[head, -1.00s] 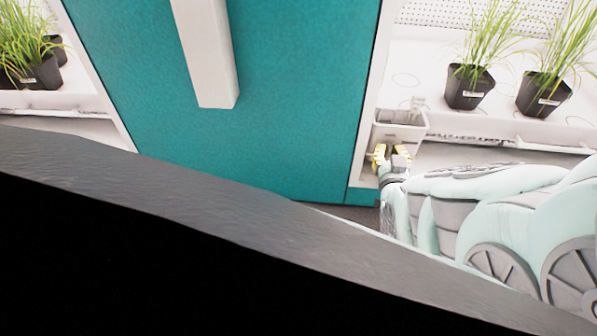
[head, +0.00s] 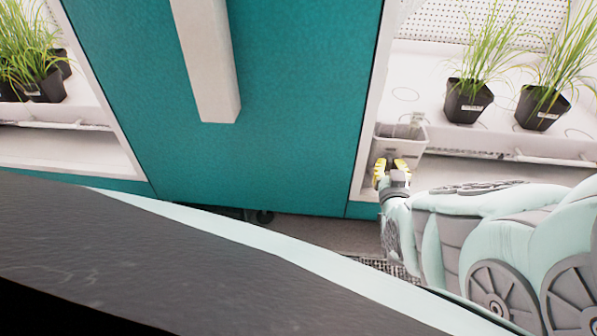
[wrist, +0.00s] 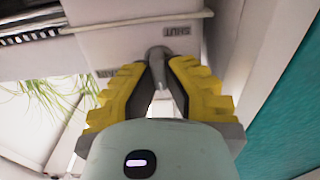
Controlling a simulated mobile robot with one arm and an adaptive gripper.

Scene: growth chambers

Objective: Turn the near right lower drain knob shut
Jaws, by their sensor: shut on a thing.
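The drain knob (wrist: 158,54) is a small grey lever in the wrist view, in front of a pale panel. A "SHUT" label (wrist: 178,31) is printed just beyond it to the right, upside down. A second label (wrist: 105,72) at left is partly covered by a finger. My gripper (wrist: 159,72) has yellow fingers closed on the knob from both sides. In the head view my gripper (head: 391,166) is at the lower front of the right chamber, just below a pale box (head: 412,137). The knob itself cannot be made out there.
A teal panel (head: 290,100) with a long white handle (head: 209,65) stands left of my gripper. Potted grasses (head: 467,102) stand on the right chamber's white shelf. More pots (head: 45,87) stand at far left. A strip of floor (head: 310,228) shows below the teal panel.

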